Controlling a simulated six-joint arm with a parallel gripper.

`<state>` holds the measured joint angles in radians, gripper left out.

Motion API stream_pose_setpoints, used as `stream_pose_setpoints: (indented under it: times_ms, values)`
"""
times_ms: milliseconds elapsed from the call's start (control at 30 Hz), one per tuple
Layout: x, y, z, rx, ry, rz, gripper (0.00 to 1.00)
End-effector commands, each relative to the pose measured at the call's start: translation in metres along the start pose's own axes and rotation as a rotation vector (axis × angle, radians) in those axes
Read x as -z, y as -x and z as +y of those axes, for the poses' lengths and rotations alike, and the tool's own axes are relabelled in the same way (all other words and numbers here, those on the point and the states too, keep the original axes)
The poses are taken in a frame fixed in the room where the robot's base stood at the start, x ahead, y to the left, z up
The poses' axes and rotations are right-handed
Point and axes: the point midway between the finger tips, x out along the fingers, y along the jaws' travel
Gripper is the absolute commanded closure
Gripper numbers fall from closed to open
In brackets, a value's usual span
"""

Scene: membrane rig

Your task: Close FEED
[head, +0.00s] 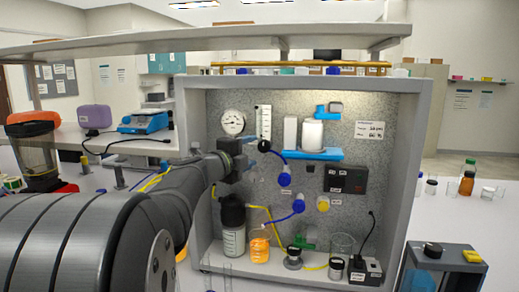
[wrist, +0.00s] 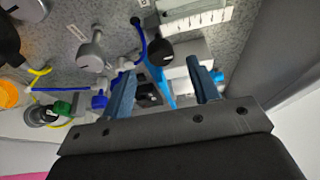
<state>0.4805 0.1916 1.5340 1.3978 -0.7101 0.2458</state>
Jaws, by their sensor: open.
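The membrane rig is a grey speckled panel (head: 348,112) in an open-fronted cabinet. It carries a black knob (head: 264,146) below the flow tube, blue fittings (head: 285,180) (head: 298,206) and a yellow one (head: 323,204). Their labels are too small to read, so I cannot tell which is FEED. My gripper (head: 246,158) is in front of the panel's left part, just left of the black knob. In the wrist view my gripper (wrist: 164,68) is open, its two blue-grey fingers apart. A black round knob (wrist: 160,52) shows beyond and between the fingertips; contact is unclear. A grey knob (wrist: 92,55) lies left of them.
A gauge (head: 233,122) and a blue shelf with a white vessel (head: 312,134) are above. Cabinet walls (head: 405,165) bound the sides. Blue and yellow tubes cross the panel.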

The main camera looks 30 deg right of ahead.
Motion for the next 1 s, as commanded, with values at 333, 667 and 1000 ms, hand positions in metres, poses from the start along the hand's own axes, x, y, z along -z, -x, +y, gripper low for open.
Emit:
stream_pose_setpoints:
  times_ms: [333,667,1000]
  values:
    - [-0.001,0.079,0.0,0.0,-0.002,-0.003,0.44]
    - [0.0,0.101,0.0,0.0,0.0,0.0,0.44]
    - [0.0,0.098,0.001,-0.001,0.0,0.001,0.44]
